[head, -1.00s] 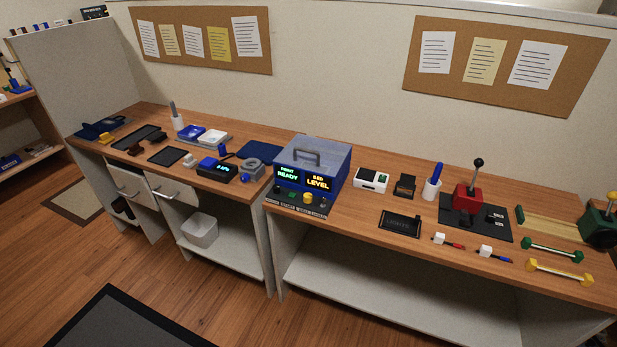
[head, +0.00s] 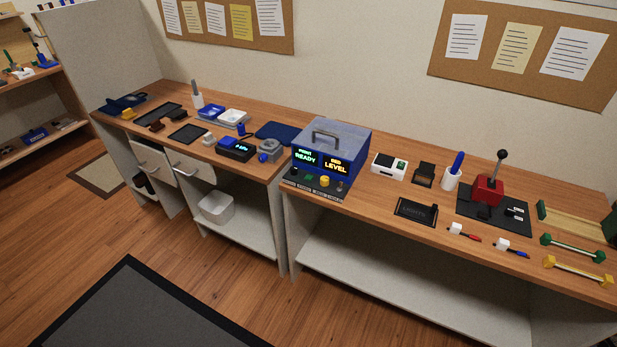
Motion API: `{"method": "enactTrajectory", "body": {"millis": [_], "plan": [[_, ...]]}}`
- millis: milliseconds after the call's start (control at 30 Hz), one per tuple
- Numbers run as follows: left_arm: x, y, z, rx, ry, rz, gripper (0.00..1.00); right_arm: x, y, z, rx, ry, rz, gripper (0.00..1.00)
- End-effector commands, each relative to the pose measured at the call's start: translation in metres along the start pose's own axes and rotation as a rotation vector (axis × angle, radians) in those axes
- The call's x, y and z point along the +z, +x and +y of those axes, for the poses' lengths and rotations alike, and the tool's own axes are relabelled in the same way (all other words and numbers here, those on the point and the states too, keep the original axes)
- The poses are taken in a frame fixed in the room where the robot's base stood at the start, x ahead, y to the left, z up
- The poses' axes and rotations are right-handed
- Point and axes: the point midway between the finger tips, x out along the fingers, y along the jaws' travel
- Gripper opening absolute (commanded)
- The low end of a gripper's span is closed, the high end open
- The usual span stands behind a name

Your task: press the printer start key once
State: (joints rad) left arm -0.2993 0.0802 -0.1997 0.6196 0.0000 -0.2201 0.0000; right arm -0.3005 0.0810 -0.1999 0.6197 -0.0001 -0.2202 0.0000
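The printer (head: 331,153) is a blue box with a grey handle on its top lid, standing at the left end of the right-hand bench. Its left display (head: 305,158) glows green and reads PRINT READY. Its right display (head: 335,166) glows yellow and reads BED LEVEL. A control strip (head: 315,184) along its lower front carries a green key (head: 309,177), a yellow knob (head: 324,181) and other small dark controls. The labels under them are too small to read. Neither of my grippers shows in the head view.
The left bench holds a small black display box (head: 236,149). Open floor (head: 215,278) lies before the benches.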

Motion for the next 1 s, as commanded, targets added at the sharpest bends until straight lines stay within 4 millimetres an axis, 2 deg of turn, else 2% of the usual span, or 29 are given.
{"method": "enactTrajectory", "body": {"millis": [33, 167, 1000], "plan": [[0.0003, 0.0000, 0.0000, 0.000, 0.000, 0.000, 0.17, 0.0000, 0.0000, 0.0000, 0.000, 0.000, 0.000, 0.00], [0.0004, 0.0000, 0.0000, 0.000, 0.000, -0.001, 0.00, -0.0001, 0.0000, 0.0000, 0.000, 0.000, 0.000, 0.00], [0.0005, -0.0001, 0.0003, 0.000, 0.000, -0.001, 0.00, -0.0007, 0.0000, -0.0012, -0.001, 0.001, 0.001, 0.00]]}}
